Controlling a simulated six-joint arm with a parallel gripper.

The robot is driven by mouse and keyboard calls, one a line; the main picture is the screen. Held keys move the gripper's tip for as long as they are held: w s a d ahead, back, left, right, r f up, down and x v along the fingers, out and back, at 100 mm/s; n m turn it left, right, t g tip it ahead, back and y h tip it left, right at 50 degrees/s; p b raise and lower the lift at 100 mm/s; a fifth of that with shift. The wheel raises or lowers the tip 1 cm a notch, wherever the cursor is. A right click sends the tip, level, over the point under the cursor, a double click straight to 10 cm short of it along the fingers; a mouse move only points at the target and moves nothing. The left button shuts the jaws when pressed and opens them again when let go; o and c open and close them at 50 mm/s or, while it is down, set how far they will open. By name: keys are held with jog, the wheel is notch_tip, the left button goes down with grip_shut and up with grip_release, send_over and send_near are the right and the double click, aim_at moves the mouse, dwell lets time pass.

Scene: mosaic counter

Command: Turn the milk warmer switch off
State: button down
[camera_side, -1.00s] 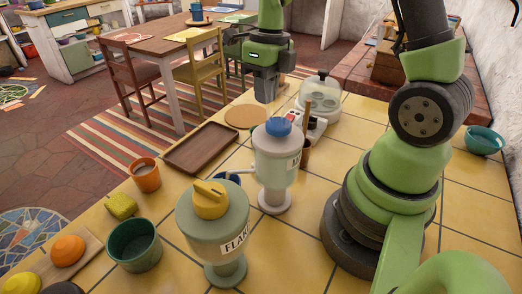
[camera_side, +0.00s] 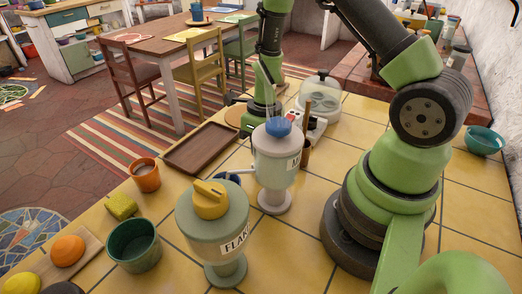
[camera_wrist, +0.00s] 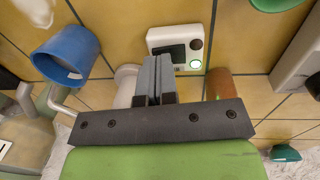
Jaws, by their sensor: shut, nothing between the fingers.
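In the side view, a white unit (camera_side: 315,123) stands behind the blue-lidded dispenser (camera_side: 276,160). My gripper there is mostly hidden behind the dispenser's lid.
A blue cup (camera_wrist: 68,52) lies left of the fingers in the wrist view, and a brown cylinder (camera_wrist: 218,83) right of them. In the side view, a clear dome (camera_side: 320,90), a brown tray (camera_side: 201,147) and the FLAKES dispenser (camera_side: 215,225) crowd the counter.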

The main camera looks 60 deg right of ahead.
jog(key=shift+f, duration=0.45)
jog(key=shift+a+f, duration=0.3)
jog(key=shift+f, duration=0.2)
jog(key=shift+w, duration=0.1)
jog(key=shift+d+r, duration=0.15)
jog(key=shift+d, duration=0.8)
